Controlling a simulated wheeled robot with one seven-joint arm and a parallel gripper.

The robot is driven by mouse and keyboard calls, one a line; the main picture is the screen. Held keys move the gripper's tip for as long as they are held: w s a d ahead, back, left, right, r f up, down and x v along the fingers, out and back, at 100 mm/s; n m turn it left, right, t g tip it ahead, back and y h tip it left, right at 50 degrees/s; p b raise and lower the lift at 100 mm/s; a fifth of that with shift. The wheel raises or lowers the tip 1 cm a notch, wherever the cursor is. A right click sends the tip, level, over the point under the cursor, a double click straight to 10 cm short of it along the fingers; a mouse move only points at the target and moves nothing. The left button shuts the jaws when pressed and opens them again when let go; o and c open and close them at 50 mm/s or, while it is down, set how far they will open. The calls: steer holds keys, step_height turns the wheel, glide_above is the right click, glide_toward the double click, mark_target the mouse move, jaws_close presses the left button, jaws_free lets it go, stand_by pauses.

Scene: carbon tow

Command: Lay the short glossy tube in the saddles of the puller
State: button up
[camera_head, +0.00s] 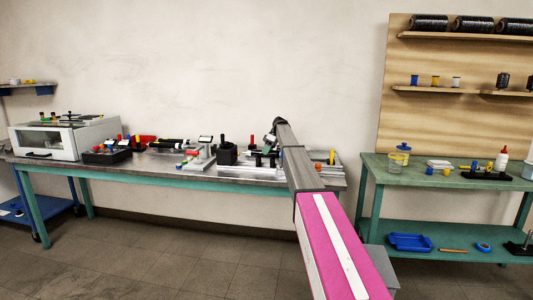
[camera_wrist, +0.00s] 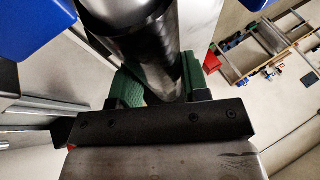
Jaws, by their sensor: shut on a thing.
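A dark glossy tube (camera_wrist: 145,45) fills the upper middle of the wrist view, very close to the camera; its far end is cut off by the frame. My gripper (camera_wrist: 158,90) has green pads on both sides of the tube's lower end and is shut on it. In the head view my gripper (camera_head: 272,136) is at the far end of my arm, over the right part of the long bench; it is small there and the tube cannot be made out clearly. I cannot tell which fixture is the puller, and its saddles are not clear.
The long grey bench (camera_head: 160,170) carries several fixtures, with a black block (camera_head: 227,154) left of my gripper and a white cabinet (camera_head: 65,139) at the left end. A green bench (camera_head: 430,178) with bottles and jars stands at the right.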

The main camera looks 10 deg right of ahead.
steer(key=shift+f, duration=0.25)
steer(key=o, duration=1)
steer(key=shift+f, duration=0.1)
